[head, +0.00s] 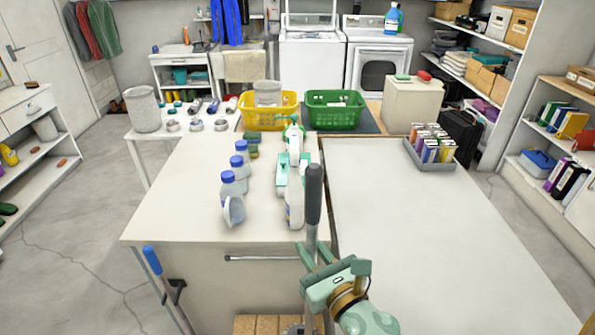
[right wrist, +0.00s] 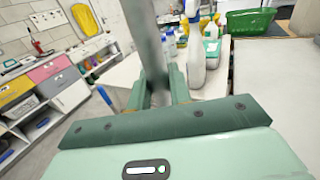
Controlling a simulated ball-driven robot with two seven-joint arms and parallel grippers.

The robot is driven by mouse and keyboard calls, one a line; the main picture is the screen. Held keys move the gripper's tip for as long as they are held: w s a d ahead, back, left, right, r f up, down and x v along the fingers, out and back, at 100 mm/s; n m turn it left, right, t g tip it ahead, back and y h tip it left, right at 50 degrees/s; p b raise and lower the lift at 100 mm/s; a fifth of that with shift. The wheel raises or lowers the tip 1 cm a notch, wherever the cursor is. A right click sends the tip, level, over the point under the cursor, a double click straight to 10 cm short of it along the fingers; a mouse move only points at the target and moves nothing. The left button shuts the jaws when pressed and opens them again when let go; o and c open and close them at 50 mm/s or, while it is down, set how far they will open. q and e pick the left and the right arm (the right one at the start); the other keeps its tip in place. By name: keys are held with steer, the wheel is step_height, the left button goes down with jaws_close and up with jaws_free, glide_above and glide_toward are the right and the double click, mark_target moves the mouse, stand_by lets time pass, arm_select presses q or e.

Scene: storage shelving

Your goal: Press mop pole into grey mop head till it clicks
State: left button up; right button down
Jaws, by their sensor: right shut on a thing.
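The mop pole (head: 313,190) stands about upright in front of the white table's near edge, with a dark grip at its top. My right gripper (head: 313,256) is shut on the pole below that grip. In the right wrist view the pole (right wrist: 146,40) rises, blurred and slightly tilted, from between the fingers (right wrist: 160,92). At the bottom edge of the head view a grey part (head: 294,329) shows by the pole's foot. I cannot tell whether it is the grey mop head or whether the pole touches it. My left gripper is out of view.
The table (head: 175,215) holds several blue-capped bottles (head: 228,185) and spray bottles behind the pole. A blue-handled pole (head: 152,260) hangs on the table's front. A broad white surface (head: 430,240) on the right is mostly clear.

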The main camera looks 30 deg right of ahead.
arm_select(q)
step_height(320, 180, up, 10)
steer(key=p, duration=0.7)
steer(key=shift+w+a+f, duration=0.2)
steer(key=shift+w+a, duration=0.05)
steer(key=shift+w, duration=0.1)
arm_select(e)
steer(key=w+d+r, duration=0.1)
steer(key=w+r, duration=0.7)
steer(key=shift+d, duration=0.4)
arm_select(q)
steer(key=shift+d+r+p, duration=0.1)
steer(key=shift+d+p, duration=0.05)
steer(key=shift+p, duration=0.15)
arm_select(e)
steer(key=shift+s, duration=0.2)
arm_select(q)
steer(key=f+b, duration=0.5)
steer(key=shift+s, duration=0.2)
arm_select(e)
step_height(320, 180, down, 6)
steer(key=shift+r, duration=0.1)
